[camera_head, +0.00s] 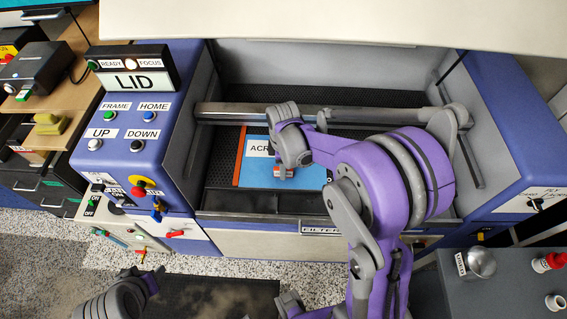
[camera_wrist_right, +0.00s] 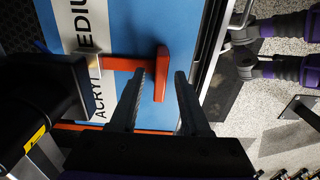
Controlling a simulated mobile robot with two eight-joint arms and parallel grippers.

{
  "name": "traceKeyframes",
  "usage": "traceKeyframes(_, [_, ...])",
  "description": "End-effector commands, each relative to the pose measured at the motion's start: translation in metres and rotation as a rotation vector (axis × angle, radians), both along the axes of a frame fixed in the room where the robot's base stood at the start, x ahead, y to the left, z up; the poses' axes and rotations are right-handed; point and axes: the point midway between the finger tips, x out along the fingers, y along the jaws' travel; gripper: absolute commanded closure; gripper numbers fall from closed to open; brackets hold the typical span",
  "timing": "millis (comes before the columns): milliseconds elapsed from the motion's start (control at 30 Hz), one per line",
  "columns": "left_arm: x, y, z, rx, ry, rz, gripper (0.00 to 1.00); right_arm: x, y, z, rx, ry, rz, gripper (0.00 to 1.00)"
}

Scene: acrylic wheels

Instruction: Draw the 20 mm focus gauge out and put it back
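The focus gauge (camera_wrist_right: 161,73) is an orange T-shaped piece in the right wrist view. Its stem runs left to a silvery block beside the dark laser head (camera_wrist_right: 50,100). In the head view, a small orange part of it (camera_head: 283,172) shows below my right wrist. My right gripper (camera_wrist_right: 162,76) is open, with its two dark fingertips on either side of the gauge's crossbar and a gap visible at each side. In the head view my right wrist hides the fingers. Part of my left arm shows at the lower left of the head view; its fingers cannot be seen.
A blue sheet (camera_head: 258,174) with a white label lies on the dark bed below. A metal gantry rail (camera_head: 235,112) crosses the bay. The bay's front wall (camera_head: 250,240) lies close to my right arm. The button panel (camera_head: 125,125) stands at the left.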

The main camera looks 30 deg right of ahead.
Motion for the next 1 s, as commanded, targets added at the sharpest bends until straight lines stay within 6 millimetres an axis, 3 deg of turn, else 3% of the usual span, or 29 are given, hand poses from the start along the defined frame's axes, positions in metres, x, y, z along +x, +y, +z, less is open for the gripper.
traceKeyframes(33, [0.0,0.0,0.0,0.0,0.0,0.0,0.5,0.0,0.0,0.0,0.0,0.0,0.0,0.63])
traceKeyframes(233, [0.0,0.0,0.0,0.0,0.0,0.0,0.5,0.0,0.0,0.0,0.0,0.0,0.0,0.99])
traceKeyframes(667, [0.0,0.0,0.0,0.0,0.0,0.0,0.5,-0.002,0.001,0.0,0.0,0.0,0.0,1.0])
traceKeyframes(1000, [-0.001,0.0,-0.004,0.0,0.002,0.0,0.5,-0.015,0.009,0.0,0.0,0.0,0.0,1.0])
